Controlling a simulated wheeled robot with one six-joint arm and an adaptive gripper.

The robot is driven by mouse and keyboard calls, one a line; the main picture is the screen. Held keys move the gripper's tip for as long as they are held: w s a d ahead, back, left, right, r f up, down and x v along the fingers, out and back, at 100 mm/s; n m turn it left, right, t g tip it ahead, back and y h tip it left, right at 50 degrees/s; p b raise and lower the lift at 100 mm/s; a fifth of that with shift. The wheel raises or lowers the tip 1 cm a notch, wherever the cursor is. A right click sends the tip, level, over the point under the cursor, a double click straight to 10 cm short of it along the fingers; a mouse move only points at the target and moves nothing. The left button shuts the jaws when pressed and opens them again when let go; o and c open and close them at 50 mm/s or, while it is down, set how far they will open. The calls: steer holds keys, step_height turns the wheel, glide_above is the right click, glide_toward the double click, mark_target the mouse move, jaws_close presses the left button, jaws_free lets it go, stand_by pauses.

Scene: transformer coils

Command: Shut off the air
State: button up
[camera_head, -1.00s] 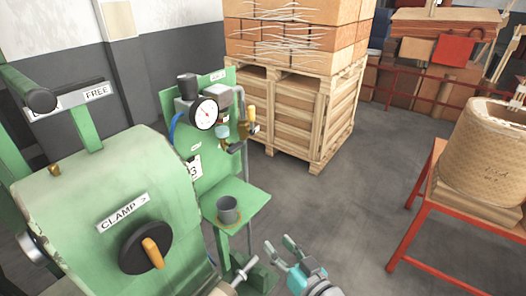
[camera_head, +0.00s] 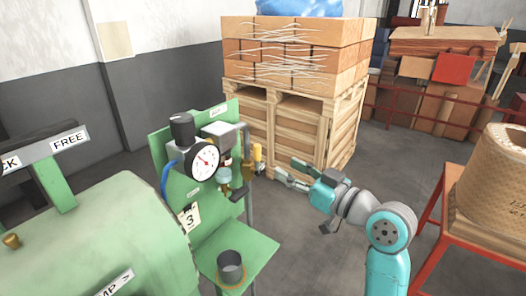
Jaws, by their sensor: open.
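The air unit is mounted on a green panel (camera_head: 158,150) at the left of the head view. It has a round white pressure gauge (camera_head: 204,162) with a red needle and a black knob (camera_head: 182,130) above. A valve with a yellow handle (camera_head: 258,158) sits at the panel's right side, the handle standing roughly upright. My gripper (camera_head: 285,173) is open and empty, its fingers pointing left toward the yellow handle. It appears a little to the right of the handle, apart from it in the picture; the exact depth gap is hard to tell.
A green machine (camera_head: 90,235) labelled CLAMP fills the lower left. A grey cup (camera_head: 230,267) stands on a green shelf below the gauge. A wooden crate (camera_head: 300,135) with stacked boxes stands behind my gripper. A red-framed table (camera_head: 480,240) with a wrapped roll is at the right.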

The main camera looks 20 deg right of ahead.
mark_target(260, 154)
steer(key=x, duration=1)
steer(key=shift+w+a+f, duration=0.1)
jaws_close()
